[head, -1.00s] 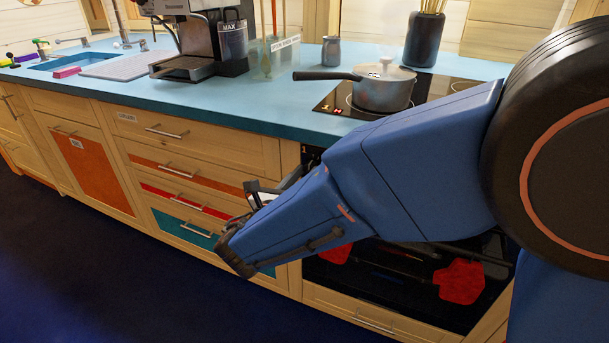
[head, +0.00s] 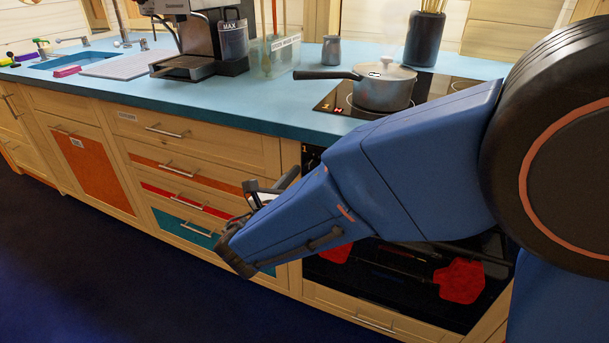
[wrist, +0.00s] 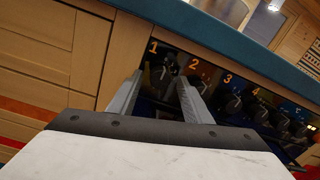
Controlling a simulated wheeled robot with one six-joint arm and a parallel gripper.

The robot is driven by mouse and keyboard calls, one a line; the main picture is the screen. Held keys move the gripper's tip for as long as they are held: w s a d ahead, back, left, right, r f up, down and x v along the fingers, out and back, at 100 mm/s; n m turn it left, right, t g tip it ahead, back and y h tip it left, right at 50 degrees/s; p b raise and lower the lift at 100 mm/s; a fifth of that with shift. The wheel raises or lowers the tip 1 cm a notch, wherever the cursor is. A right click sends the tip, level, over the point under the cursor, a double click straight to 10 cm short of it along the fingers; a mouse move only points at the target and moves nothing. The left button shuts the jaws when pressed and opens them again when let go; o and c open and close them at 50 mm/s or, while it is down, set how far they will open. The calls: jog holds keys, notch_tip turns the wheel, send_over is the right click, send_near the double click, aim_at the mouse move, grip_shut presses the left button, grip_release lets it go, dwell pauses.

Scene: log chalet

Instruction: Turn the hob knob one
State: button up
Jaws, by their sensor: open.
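Hob knob one (wrist: 159,77) is a dark round knob under an orange "1" on the black oven panel in the wrist view. My gripper (wrist: 160,75) is open, with one grey finger on each side of the knob. I cannot tell whether either finger touches it. In the head view my gripper (head: 273,186) is at the cabinet front beside the oven, partly behind my blue arm. The knobs are hidden there by my arm.
Knob two (wrist: 206,84) is close to the right finger, and knob three (wrist: 233,103) and others follow to the right. The blue worktop (head: 240,117) overhangs the panel. A lidded pan (head: 384,88) stands on the hob (head: 335,101), its handle pointing left.

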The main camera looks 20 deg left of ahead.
jog(key=s+a, duration=0.2)
jog(key=s, duration=1.5)
jog(key=shift+s, duration=0.15)
